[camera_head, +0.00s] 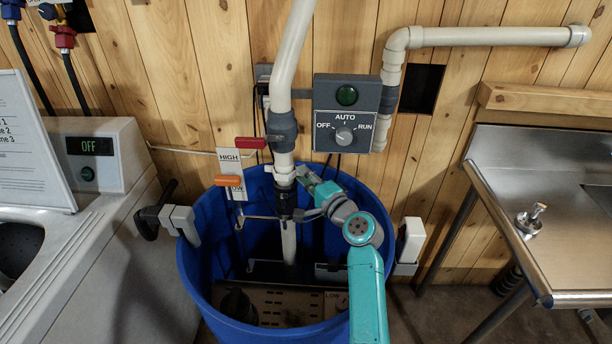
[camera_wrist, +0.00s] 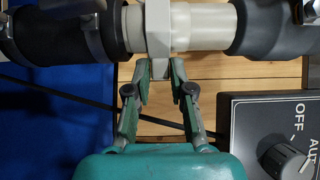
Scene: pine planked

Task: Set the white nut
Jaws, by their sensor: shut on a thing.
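In the head view, the nut (camera_head: 284,173) is a pale ring between the white pipe section and the black coupling below. In the head view my gripper (camera_head: 301,176) is beside the pipe, partly hidden by my wrist. The nut's far side is hidden.
The pipe goes down into a blue barrel (camera_head: 191,255) with floats and a grate inside. A control box (camera_head: 348,112) is at the upper right of the nut. A red lever (camera_head: 250,143) and orange lever (camera_head: 228,181) stand left. A steel sink (camera_head: 560,230) is at right.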

